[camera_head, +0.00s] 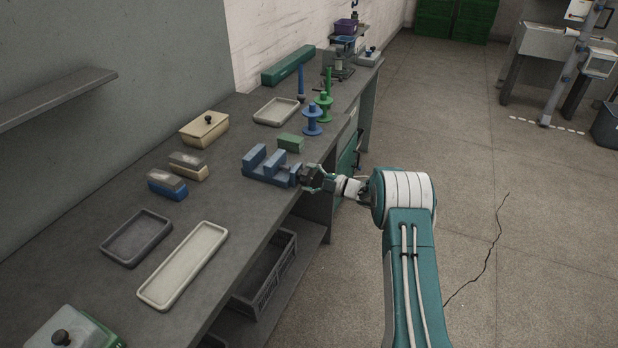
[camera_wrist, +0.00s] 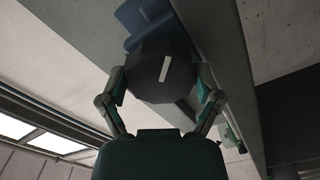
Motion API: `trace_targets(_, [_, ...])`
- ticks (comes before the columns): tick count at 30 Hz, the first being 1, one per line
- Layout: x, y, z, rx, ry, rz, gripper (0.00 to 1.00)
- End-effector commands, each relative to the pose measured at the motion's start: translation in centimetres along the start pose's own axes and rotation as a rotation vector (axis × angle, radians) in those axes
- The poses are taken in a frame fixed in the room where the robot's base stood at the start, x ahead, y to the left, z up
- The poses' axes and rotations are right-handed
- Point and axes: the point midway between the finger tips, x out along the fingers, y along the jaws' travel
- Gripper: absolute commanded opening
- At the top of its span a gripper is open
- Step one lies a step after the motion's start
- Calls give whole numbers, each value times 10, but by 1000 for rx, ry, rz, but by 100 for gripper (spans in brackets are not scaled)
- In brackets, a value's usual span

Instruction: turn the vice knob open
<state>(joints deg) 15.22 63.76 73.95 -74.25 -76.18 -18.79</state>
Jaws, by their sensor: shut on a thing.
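A blue vice (camera_head: 265,168) sits at the bench's front edge in the head view. Its dark knob (camera_wrist: 162,75) fills the middle of the wrist view and carries a white mark on its face. The mark stands near upright, tilted slightly. My gripper (camera_head: 310,178) reaches in from the right, and its fingers (camera_wrist: 161,84) are shut on the knob from both sides. Part of the blue vice also shows behind the knob in the wrist view (camera_wrist: 146,20). In the head view my gripper mostly hides the knob.
On the bench (camera_head: 80,235), a green block (camera_head: 290,143) and blue spool (camera_head: 312,122) stand behind the vice. A cream tray (camera_head: 183,265) and dark tray (camera_head: 136,238) lie nearer. A crate (camera_head: 265,275) sits below the bench. The floor at right is open.

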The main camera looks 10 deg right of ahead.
Motion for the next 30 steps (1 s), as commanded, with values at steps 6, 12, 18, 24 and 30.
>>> trace_targets(6, [1, 0, 0, -206, 1, 0, 35])
trace_targets(12, [1, -2, 0, -395, 1, -1, 35])
trace_targets(18, [1, -3, 0, -584, 2, -2, 35])
trace_targets(24, [1, -4, 0, -772, 3, -3, 35])
trace_targets(30, [1, -6, 1, -960, 3, -5, 35])
